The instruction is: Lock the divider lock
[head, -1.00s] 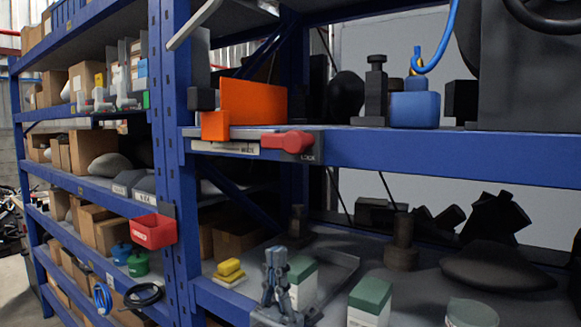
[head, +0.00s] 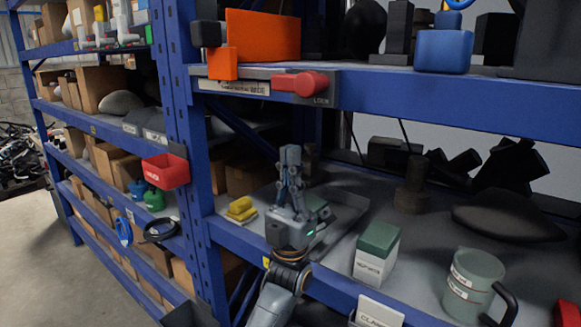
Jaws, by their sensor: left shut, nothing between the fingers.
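The divider lock is a red handle (head: 301,84) on a dark plate marked LOCK, on the front edge of the upper shelf in the head view. The handle lies about level, its round end to the right. An orange divider panel (head: 264,36) stands on the shelf above it, with a smaller orange block in front. My left gripper (head: 289,153) points up below the lock, in front of the lower shelf. Its fingers are together with nothing between them, and it is apart from the handle. My right gripper is not in view.
A blue shelf beam (head: 430,100) runs across above the gripper. On the lower shelf stand a green-and-white box (head: 376,252), a grey-green mug (head: 473,285) and yellow blocks (head: 241,208). A red bin (head: 165,171) hangs on the left post.

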